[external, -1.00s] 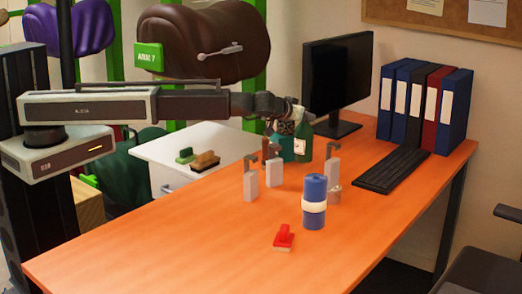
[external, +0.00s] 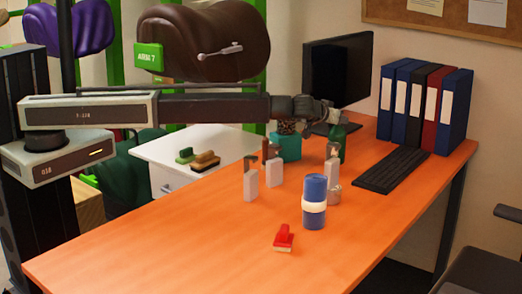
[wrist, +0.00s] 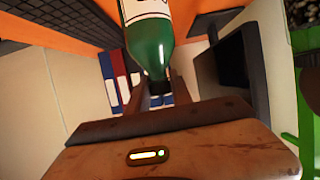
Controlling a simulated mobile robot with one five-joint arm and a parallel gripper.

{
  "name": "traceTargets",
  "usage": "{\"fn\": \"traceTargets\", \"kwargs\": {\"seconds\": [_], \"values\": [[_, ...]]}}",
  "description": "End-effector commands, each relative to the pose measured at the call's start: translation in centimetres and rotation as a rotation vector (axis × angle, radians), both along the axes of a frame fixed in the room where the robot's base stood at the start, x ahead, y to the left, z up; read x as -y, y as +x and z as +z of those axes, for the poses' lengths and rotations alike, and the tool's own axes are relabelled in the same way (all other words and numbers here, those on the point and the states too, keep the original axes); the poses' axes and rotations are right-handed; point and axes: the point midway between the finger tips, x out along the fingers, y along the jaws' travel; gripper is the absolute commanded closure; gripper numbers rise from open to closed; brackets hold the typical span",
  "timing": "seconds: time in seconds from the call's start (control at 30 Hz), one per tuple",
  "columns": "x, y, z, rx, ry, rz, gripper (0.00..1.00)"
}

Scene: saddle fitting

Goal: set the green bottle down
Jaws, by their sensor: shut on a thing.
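The green bottle (external: 339,140) is at the far side of the orange desk (external: 190,235), in front of the monitor's base in the external view. Its lower end is partly hidden behind a grey hooked block, so I cannot tell whether it touches the desk. My gripper (external: 332,116) is at the bottle's top, at the end of my outstretched arm. In the wrist view, the bottle (wrist: 148,42) runs from the top edge down to its neck between my fingers, with part of a white label showing. My gripper is shut on it.
A teal box (external: 289,148) stands left of the bottle. Several grey hooked blocks (external: 251,184), a blue cylinder with a pale band (external: 314,188) and a red stamp (external: 284,236) are nearer. The keyboard (external: 392,169) and monitor (external: 337,72) are close by. The front-left desk is clear.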

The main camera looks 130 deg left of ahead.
Motion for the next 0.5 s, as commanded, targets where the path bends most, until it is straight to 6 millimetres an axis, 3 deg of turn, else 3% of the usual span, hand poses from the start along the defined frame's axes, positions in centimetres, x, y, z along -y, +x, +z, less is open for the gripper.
{"fn": "traceTargets", "kwargs": {"seconds": [0.23,0.5], "values": [[0.1,0.0,-3.3,-0.001,0.001,0.000,1.00],[0.1,0.0,-3.1,-0.001,0.001,0.000,1.00]]}}
